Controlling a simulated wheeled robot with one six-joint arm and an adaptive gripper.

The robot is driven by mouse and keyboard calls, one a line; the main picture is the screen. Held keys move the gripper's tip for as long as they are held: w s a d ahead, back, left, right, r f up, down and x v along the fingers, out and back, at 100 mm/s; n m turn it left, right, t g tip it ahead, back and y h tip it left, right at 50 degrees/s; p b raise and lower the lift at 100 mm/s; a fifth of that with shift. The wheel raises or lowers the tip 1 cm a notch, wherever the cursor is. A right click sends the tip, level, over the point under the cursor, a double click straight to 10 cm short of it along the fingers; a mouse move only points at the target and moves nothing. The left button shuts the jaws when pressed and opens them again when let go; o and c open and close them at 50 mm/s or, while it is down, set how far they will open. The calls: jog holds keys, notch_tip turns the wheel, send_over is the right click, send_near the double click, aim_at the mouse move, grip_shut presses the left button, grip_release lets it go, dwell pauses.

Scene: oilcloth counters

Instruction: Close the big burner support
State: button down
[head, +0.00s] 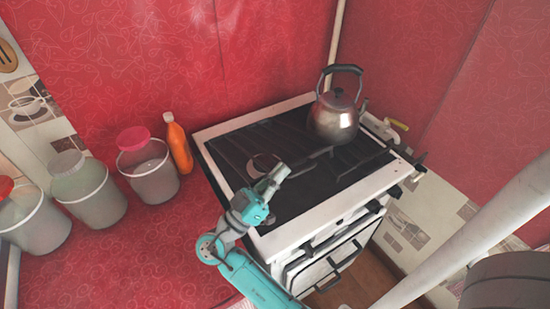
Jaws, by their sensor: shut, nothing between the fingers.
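The stove (228,123) has a white rim and a dark top with black burner supports. Black support bars (364,164) cross the right front of the top, and some seem to reach out over the right edge near a dark end (420,158). I cannot tell which support is the big one, nor whether it lies flat. My gripper (281,172) is shut and empty. It is over the front left of the stove top, beside a round burner (264,163) and left of the support bars. Whether it touches anything is unclear.
A metal kettle (334,120) stands at the back right of the stove. An orange bottle (178,145) and several lidded buckets (150,177) stand on the red counter to the left. A pale pipe (470,240) crosses the right foreground.

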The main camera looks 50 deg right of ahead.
jog(key=shift+a+f, duration=0.1)
jog(key=shift+f, duration=0.1)
dwell(0.4)
jog(key=w+a+f, duration=0.1)
jog(key=a, duration=0.7)
jog(key=w+a+f, duration=0.1)
jog(key=a, duration=0.6)
jog(key=shift+w+a+f, duration=0.35)
jog(key=shift+w, duration=0.05)
